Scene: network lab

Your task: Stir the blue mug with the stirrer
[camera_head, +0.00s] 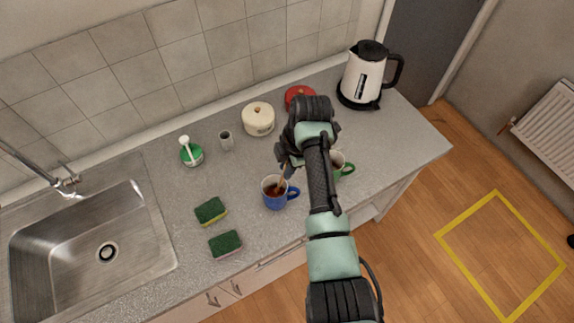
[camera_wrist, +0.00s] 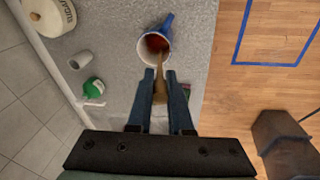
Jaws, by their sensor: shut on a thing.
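The blue mug (camera_head: 275,193) stands upright on the grey counter in the head view, with dark reddish-brown liquid in it. It also shows in the wrist view (camera_wrist: 146,52), just beyond my fingertips. The stirrer (camera_head: 283,176) is a thin light-brown stick. In the wrist view the stirrer (camera_wrist: 159,88) lies between my fingers and its far end reaches into the mug's opening. My gripper (camera_wrist: 160,76) is shut on the stirrer, above and beside the mug. In the head view my arm covers most of the gripper.
A green mug (camera_head: 343,166) stands close on the right, partly behind my arm. Two sponges (camera_head: 211,211) (camera_head: 225,243) lie to the left. A cream pot (camera_head: 258,118), red lid (camera_head: 299,94), kettle (camera_head: 365,76), grey cup (camera_head: 226,140) and green bottle (camera_head: 191,152) stand behind. The sink (camera_head: 150,255) is left.

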